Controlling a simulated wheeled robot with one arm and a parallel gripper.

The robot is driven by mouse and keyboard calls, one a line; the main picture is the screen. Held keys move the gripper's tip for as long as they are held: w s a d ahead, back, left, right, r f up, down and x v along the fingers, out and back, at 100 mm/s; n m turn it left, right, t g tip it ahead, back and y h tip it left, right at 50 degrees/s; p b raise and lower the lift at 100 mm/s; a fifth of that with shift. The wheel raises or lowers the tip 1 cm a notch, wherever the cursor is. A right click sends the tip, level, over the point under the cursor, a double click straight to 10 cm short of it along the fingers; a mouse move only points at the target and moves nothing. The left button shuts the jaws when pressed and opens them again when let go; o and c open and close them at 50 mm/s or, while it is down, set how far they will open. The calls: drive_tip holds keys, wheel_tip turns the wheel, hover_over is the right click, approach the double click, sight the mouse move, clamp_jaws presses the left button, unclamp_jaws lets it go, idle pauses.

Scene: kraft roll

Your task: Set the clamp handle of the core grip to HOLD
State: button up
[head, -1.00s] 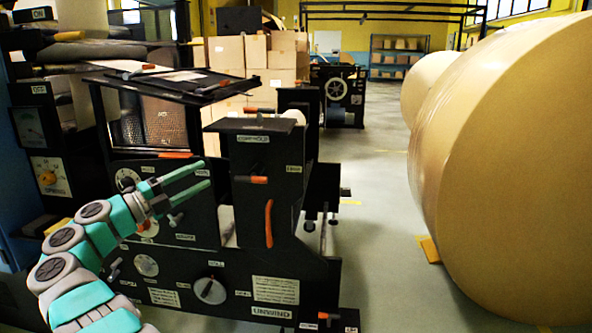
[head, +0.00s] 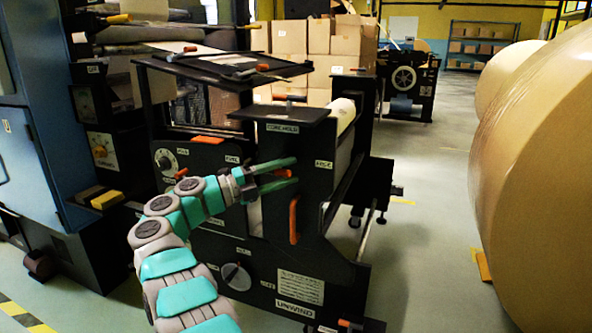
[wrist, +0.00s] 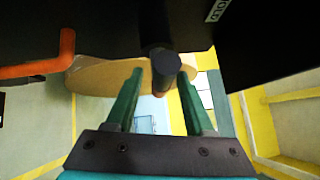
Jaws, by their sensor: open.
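The core grip's dark housing (head: 275,150), labelled CORE HOLD at its top, stands on the unwind machine, with a FREE label on its right side. My gripper (head: 296,171) is open at its front, with the fingers pointing right. In the wrist view a dark round bar (wrist: 164,66), apparently the clamp handle, lies between the open fingers of my gripper (wrist: 160,74). I see gaps on both sides of it. In the head view the fingers hide most of the handle, and its setting cannot be read. The wrist view shows a cut-off label ending in OLD.
An upright orange lever (head: 294,220) is on the panel below my gripper; it also shows at left in the wrist view (wrist: 40,66). A grey dial (head: 236,277) sits lower. A big kraft roll (head: 535,160) stands right, across open floor.

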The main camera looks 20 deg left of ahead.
drive_tip(key=shift+x, duration=1.25)
drive_tip(key=shift+c, duration=0.3)
clamp_jaws()
